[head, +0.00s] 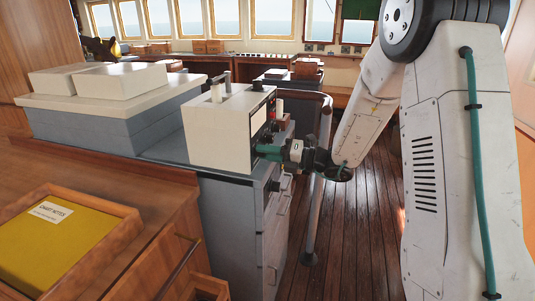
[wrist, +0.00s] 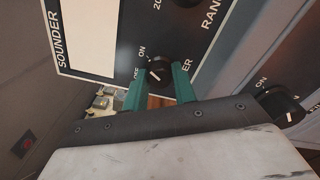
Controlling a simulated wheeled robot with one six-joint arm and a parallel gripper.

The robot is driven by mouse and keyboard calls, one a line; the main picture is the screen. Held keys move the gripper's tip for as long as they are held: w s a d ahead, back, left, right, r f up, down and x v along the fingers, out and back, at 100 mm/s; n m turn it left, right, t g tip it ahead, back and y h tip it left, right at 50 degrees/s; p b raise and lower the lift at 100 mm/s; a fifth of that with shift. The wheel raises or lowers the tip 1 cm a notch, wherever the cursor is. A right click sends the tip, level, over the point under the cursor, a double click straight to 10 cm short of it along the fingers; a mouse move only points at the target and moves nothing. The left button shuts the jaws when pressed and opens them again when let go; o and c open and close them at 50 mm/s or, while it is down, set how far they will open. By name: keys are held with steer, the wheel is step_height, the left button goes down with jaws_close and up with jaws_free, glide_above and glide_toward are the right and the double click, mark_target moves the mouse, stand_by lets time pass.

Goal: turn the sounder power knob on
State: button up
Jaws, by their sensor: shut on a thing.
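The sounder (head: 218,132) is a cream box on a grey cabinet, its panel facing right. In the wrist view its dark panel (wrist: 100,62) carries SOUNDER lettering. The black power knob (wrist: 159,71) has a white mark and ON and OFF labels on its left. I cannot tell for certain which label the mark meets. My gripper (wrist: 159,76) has its two green fingers on either side of this knob, shut on it. In the head view my gripper (head: 267,151) reaches the panel from the right; the knob is hidden there.
Another black knob (wrist: 281,106) with ON and OFF labels is at the right in the wrist view. A range knob shows partly at the top. A metal rail (head: 318,180) stands close by my arm. The plank floor (head: 355,240) is clear.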

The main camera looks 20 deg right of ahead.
stand_by(0.4)
steer(key=o, duration=1)
steer(key=shift+s, duration=0.1)
steer(key=v, duration=0.7)
steer(key=shift+s+d, duration=0.25)
steer(key=shift+d, duration=0.05)
